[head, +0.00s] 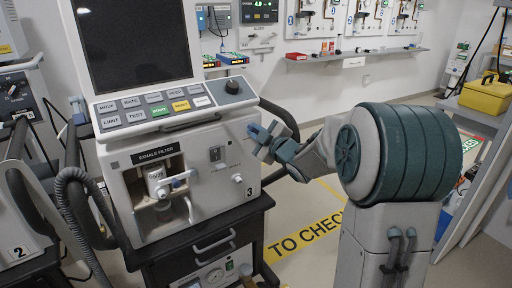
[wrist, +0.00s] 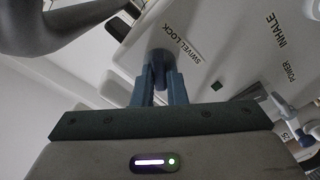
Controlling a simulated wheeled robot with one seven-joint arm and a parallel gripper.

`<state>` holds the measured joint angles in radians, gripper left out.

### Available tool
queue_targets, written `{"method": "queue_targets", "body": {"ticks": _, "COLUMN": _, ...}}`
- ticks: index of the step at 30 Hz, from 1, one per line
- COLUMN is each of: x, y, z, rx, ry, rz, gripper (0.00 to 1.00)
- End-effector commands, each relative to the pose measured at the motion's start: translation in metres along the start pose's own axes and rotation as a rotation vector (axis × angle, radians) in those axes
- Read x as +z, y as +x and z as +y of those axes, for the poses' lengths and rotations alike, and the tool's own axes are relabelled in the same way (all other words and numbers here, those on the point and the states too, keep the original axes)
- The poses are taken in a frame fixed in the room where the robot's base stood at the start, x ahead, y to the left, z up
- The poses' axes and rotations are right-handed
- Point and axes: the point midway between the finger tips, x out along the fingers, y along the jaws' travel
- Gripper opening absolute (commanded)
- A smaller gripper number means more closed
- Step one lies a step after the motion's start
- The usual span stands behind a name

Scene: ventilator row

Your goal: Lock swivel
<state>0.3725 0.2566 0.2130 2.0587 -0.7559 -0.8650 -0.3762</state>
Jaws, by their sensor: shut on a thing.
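A ventilator (head: 215,199) marked 3 stands on a dark cart in the head view. The wrist view shows its pale panel with the printed label SWIVEL LOCK (wrist: 182,43). Beside that label is a dark round knob (wrist: 160,56). My gripper (wrist: 160,78) is shut on the knob, with one blue finger on each side of it. In the head view my gripper (head: 258,134) is at the ventilator's right side and hides the knob.
Another ventilator (head: 22,212) marked 2 stands close on the left. Grey hoses (head: 78,190) hang between the two. A yellow case (head: 486,97) sits on a shelf at far right.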

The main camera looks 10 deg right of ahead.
Motion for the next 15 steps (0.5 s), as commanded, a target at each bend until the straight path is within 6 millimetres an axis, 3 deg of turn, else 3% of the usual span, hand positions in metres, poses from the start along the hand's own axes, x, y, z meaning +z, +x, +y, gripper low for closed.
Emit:
{"method": "queue_targets", "body": {"ticks": 1, "x": 0.0039, "y": 0.0004, "z": -0.0072, "rx": 0.000, "ry": -0.049, "rz": 0.004, "gripper": 0.00}}
{"method": "queue_targets", "body": {"ticks": 15, "x": 0.0034, "y": 0.0004, "z": -0.0068, "rx": 0.000, "ry": -0.471, "rz": 0.002, "gripper": 0.00}}
